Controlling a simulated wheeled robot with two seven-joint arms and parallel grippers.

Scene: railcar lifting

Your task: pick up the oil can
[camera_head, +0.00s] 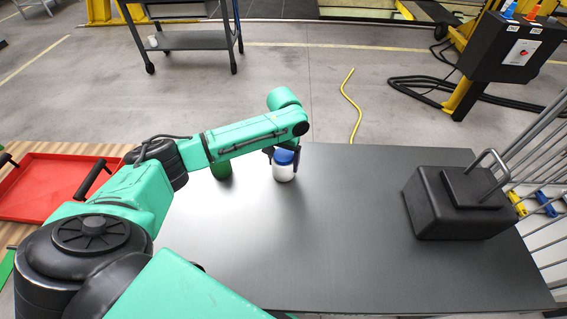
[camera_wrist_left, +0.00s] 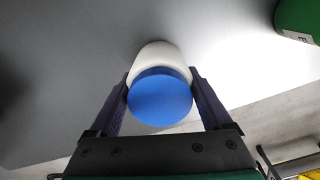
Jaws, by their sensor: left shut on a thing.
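A white jar with a blue lid (camera_head: 284,172) stands upright on the dark table, near its far edge. My left gripper (camera_head: 284,155) is shut on the jar, one finger on each side. In the left wrist view, the blue lid (camera_wrist_left: 160,98) faces the camera between the two fingers. A green can (camera_head: 221,168) stands just left of the jar, partly hidden by my left arm. Its side with a white label shows at the top right corner of the left wrist view (camera_wrist_left: 297,18). I cannot tell which of the two is the oil can. My right gripper is not in view.
A black box with a metal handle (camera_head: 459,203) sits at the table's right, beside a grey wire rack (camera_head: 541,163). A red tray (camera_head: 50,187) lies at the left. The middle and front of the dark table (camera_head: 340,250) are clear.

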